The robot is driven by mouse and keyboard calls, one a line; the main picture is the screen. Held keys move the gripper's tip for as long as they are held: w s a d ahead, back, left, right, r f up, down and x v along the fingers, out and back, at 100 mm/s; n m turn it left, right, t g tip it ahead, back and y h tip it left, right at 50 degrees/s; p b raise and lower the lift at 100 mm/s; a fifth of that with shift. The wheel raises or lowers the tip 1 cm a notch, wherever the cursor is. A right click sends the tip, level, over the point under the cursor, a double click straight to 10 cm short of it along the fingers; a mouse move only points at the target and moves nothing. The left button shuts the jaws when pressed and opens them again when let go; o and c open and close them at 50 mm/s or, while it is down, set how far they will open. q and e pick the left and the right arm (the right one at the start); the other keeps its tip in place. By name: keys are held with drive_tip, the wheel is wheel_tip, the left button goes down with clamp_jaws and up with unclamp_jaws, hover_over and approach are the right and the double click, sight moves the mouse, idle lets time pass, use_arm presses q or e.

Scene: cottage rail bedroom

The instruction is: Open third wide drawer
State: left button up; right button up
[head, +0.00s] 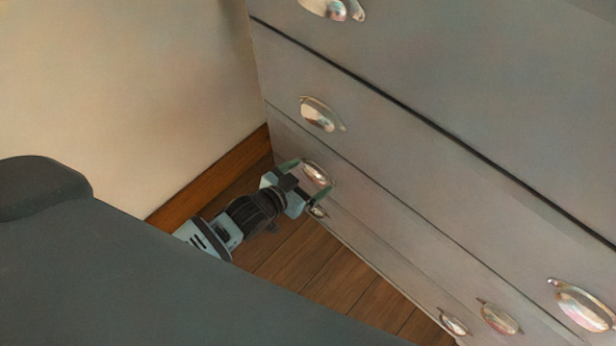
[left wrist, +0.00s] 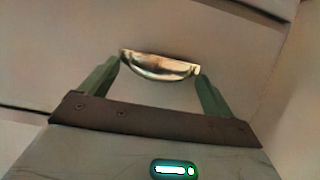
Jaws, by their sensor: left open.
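A grey dresser with wide drawers fills the right of the head view; its top is out of frame, so I cannot count which drawer is third from the top. My left gripper (head: 307,180) is open at a shiny metal cup handle (head: 317,172) low on the dresser's left side. In the left wrist view this handle (left wrist: 160,67) lies between the two green fingertips of my left gripper (left wrist: 159,72), one near each end. I cannot tell whether they touch it. The drawer front (left wrist: 215,40) behind it looks shut. My right gripper is out of view.
Other cup handles sit above (head: 320,114) and below (head: 318,211) this one, with more at the lower right (head: 583,305). A cream wall (head: 130,90) with a wooden baseboard (head: 210,180) stands close on the left. Bare wooden floor (head: 320,275) lies before the dresser.

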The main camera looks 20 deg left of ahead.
use_arm(q)
drive_tip(key=shift+w, duration=0.1)
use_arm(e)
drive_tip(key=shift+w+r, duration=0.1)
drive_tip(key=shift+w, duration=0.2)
use_arm(q)
drive_tip(key=shift+c, duration=0.4)
